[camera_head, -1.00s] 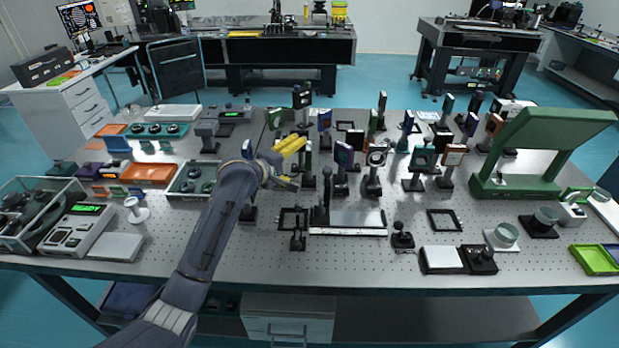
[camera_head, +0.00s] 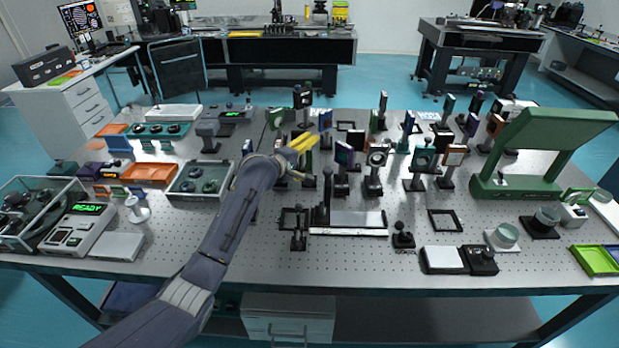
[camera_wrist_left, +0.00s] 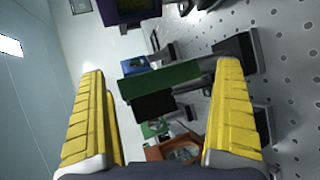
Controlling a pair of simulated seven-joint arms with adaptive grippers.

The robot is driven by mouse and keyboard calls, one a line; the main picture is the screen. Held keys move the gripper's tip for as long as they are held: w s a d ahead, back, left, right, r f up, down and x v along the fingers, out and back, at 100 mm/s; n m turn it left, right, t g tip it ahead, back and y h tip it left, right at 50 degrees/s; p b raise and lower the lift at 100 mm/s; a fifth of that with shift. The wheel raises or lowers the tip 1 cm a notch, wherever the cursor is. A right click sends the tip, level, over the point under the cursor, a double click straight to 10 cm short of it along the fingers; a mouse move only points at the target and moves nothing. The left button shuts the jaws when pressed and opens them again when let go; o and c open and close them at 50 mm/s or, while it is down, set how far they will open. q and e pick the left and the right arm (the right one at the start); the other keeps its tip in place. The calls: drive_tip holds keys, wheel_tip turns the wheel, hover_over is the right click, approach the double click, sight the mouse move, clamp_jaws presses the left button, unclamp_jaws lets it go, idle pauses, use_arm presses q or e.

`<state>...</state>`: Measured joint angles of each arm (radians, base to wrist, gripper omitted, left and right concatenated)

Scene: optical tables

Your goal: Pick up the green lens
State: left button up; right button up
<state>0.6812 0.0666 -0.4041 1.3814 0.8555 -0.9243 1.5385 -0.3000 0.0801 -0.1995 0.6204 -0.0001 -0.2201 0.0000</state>
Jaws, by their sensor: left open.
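The green lens (camera_wrist_left: 160,82) is a flat green plate. It shows in the left wrist view as a long bar lying between my two yellow fingers and beyond their tips. Its right end is near the right finger. My left gripper (camera_wrist_left: 160,70) is open, with nothing held between its fingers. In the head view the left gripper (camera_head: 306,148) is above the middle of the table, among the standing optics, and hides part of what is behind it. I cannot clearly pick out the green lens there. My right gripper is not in view.
A large green stand (camera_head: 540,150) is at right. A grey tray (camera_head: 200,180) with round parts is left of the arm.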

use_arm(q)
drive_tip(key=c, duration=1.6)
